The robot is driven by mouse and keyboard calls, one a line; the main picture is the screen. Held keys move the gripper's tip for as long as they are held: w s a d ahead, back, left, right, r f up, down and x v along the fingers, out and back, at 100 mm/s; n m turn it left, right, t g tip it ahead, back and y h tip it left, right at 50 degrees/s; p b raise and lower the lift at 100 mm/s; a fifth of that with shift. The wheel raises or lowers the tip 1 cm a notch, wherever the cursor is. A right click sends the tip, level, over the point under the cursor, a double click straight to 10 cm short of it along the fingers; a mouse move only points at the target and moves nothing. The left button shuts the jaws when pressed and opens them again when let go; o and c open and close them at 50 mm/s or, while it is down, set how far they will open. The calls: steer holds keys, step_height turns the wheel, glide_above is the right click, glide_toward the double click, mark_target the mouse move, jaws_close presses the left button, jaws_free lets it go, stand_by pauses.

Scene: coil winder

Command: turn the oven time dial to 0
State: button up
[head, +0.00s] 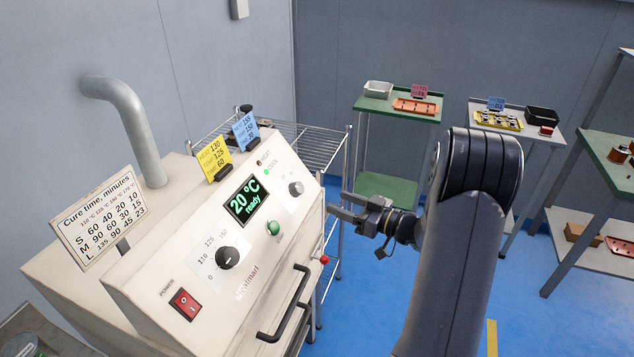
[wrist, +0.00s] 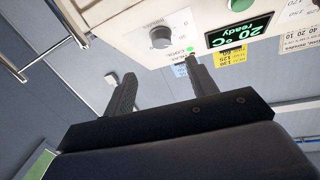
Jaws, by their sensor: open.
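The oven (head: 150,290) has a sloped panel with a green display (head: 245,200) reading "20 °C ready". A larger black dial (head: 228,257) is marked 0, 110, 125 and 150, like temperatures. My gripper (head: 338,205) is open and empty, to the right of the grey dial and apart from it. In the wrist view its fingertips (wrist: 158,72) show below the grey dial.
A red power switch (head: 185,303), a green button (head: 273,228) and a black door handle (head: 285,305) are on the oven front. Yellow and blue cards (head: 214,158) and a cure-time sign (head: 98,216) stand on top. A wire rack (head: 310,146) stands behind; blue floor lies right.

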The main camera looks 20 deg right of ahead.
mark_target(301, 188)
steer(key=p+x, duration=0.2)
steer(key=x, duration=0.8)
steer(key=shift+w+a+p, duration=0.15)
steer(key=shift+a+p, duration=0.15)
steer(key=shift+a, duration=0.05)
steer(key=shift+c, duration=0.3)
steer(key=c, duration=0.9)
